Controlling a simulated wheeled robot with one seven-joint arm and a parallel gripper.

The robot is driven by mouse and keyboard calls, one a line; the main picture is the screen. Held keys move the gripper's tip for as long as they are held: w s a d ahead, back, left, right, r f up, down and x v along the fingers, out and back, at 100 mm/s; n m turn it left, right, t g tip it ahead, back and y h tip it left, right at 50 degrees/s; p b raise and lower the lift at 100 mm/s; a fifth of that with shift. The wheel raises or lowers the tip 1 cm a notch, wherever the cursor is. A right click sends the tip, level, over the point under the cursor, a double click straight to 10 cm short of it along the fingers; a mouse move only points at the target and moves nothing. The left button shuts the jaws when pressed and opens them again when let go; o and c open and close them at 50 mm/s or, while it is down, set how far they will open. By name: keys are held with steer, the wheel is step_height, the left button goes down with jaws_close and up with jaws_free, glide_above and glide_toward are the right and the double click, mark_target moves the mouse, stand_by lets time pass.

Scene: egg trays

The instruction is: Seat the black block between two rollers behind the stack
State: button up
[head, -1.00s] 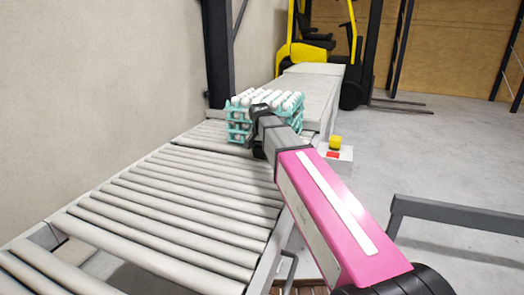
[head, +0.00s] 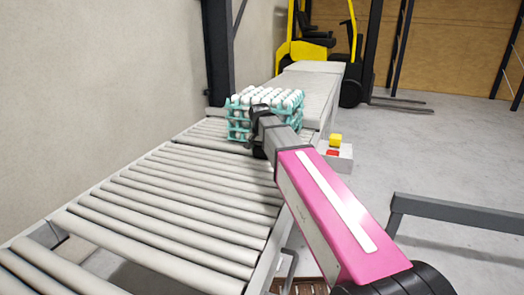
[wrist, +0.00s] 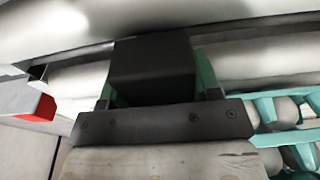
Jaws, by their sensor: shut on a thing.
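The black block (wrist: 150,62) is in the wrist view, between the two green fingers of my gripper (wrist: 162,84), which is shut on it. The block is over the rollers, and its upper edge in the picture meets a wide roller (wrist: 240,20). I cannot tell whether it rests down in a gap. The stack of teal egg trays (head: 238,128) with white eggs stands on the conveyor in the head view. Part of a teal tray (wrist: 266,108) shows right of my gripper in the wrist view.
The roller conveyor (head: 170,195) runs along a wall at left. A grey rail (head: 450,215) is at right. A yellow forklift (head: 290,45) is behind. Open floor lies to the right.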

steer(key=shift+f, duration=0.15)
steer(key=o, duration=1.2)
steer(key=shift+c, duration=0.2)
